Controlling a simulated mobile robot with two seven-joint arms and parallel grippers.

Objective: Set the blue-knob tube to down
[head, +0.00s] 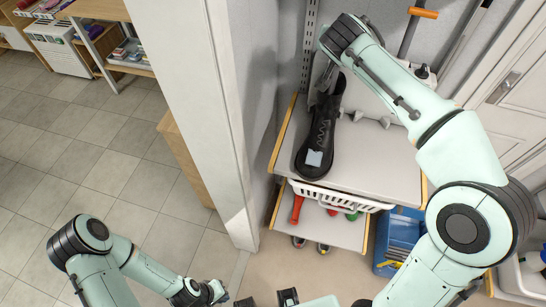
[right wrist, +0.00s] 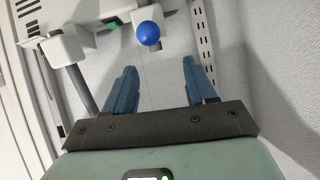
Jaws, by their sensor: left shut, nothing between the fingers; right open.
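In the right wrist view, the blue knob (right wrist: 148,33) is a round ball in front of a white block near the top. The tube belonging to it cannot be made out clearly. My right gripper (right wrist: 159,67) is open, and the knob shows beyond its fingertips, apart from them and slightly left of the middle. In the head view my right arm reaches up to the wall above the shelf; its fingers and the blue knob are hidden there. My left gripper (head: 221,291) is shut and empty, low at the bottom edge of the head view.
A black shoe (head: 322,130) lies on the upper shelf (head: 380,165). Below are a white basket (head: 335,197) and a blue bin (head: 402,235). A white post (head: 190,90) stands left of the shelf. A grey tube (right wrist: 82,88) is left of my right fingers.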

